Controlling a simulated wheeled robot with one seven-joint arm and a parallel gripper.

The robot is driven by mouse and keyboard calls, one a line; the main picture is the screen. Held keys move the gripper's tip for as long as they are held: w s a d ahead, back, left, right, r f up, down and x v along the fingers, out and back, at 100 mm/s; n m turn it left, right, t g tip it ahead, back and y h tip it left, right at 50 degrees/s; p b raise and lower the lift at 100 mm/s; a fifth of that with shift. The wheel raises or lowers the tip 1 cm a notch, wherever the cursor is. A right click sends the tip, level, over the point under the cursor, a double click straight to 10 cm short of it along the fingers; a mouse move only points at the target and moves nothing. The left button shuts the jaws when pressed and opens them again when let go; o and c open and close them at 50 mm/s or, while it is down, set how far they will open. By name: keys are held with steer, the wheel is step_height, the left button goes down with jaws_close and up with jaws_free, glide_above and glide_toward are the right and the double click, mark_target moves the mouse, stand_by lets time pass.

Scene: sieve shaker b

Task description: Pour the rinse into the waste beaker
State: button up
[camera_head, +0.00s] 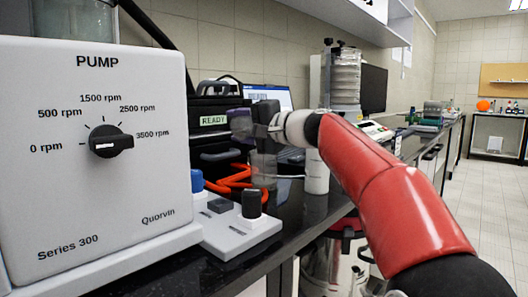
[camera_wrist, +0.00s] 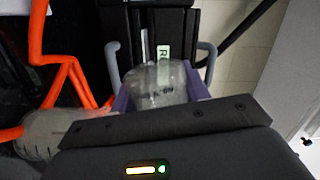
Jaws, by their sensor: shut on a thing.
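My gripper (camera_wrist: 160,98), with purple fingers, is shut on a clear glass vessel (camera_wrist: 160,78) in the wrist view. In the head view my gripper (camera_head: 250,122) is raised above the dark bench, in front of the black machine with the READY label. In the head view a clear beaker (camera_head: 264,172) stands below my gripper. I cannot tell the liquid in either vessel.
Orange tubing (camera_head: 230,180) lies beside the beaker. A white pump box (camera_head: 95,150) fills the left, with a small knob panel (camera_head: 238,228) in front. A white cylinder (camera_head: 316,172) stands right of the beaker. A sieve stack (camera_head: 346,80) and laptop (camera_head: 268,96) are behind.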

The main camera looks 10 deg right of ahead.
steer(key=shift+w+d+r+m+p, duration=0.15)
steer(key=shift+r+m+p, duration=0.1)
steer(key=shift+m, duration=0.25)
steer(key=shift+w+d+r+m+p, duration=0.1)
steer(key=shift+r+m+p, duration=0.15)
steer(key=shift+m, duration=0.25)
stand_by(0.7)
steer(key=shift+w+d+f+m+b, duration=0.1)
steer(key=shift+d+f+m+b, duration=0.15)
steer(key=shift+f+m, duration=0.45)
stand_by(0.7)
steer(key=shift+r, duration=0.3)
